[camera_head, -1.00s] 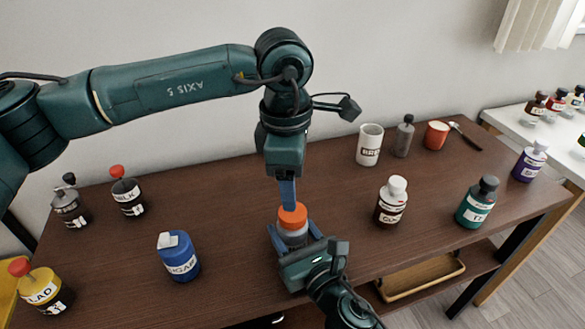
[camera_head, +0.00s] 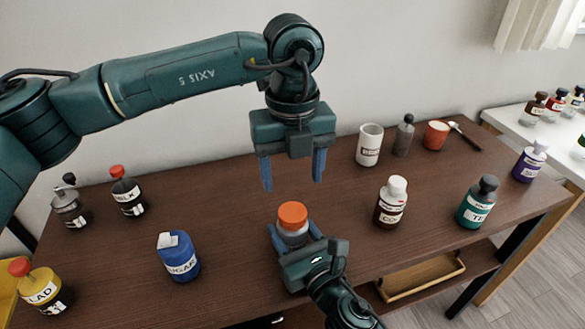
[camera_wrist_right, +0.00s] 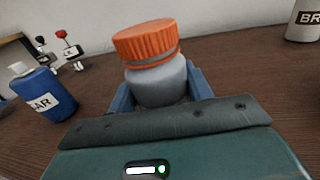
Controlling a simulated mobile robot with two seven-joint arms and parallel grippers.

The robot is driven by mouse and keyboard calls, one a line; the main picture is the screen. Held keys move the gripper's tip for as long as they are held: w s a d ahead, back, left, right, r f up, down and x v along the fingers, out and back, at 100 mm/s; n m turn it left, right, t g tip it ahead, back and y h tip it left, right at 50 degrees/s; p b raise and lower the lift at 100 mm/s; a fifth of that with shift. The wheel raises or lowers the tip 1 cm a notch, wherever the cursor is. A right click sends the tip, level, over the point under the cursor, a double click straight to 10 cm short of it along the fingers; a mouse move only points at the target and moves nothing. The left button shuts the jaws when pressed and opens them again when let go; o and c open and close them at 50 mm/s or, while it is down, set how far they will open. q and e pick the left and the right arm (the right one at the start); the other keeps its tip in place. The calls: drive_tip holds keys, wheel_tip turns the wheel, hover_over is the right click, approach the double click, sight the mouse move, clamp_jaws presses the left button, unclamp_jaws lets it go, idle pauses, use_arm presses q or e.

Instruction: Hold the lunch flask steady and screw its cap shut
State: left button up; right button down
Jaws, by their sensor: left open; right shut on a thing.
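The lunch flask (camera_head: 292,238) is a grey jar standing on the dark wooden table. Its orange ribbed cap (camera_head: 292,215) sits on top; a thin grey band shows beneath it in the right wrist view (camera_wrist_right: 147,42). My right gripper (camera_head: 296,240) is shut on the flask body from the near side, with blue fingers on either side of it. In the right wrist view the flask (camera_wrist_right: 158,84) stands between those fingers. My left gripper (camera_head: 293,180) is open and empty, above and behind the cap, its fingers pointing down and clear of it.
A blue sugar jar (camera_head: 179,263) stands left of the flask. A dark brown bottle with a white cap (camera_head: 390,207) and a teal bottle (camera_head: 477,208) stand to the right. Table around the flask is clear.

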sight(293, 211)
use_arm(q)
drive_tip(key=shift+n, duration=0.3)
drive_tip(key=shift+f, duration=4)
drive_tip(key=shift+c, duration=0.4)
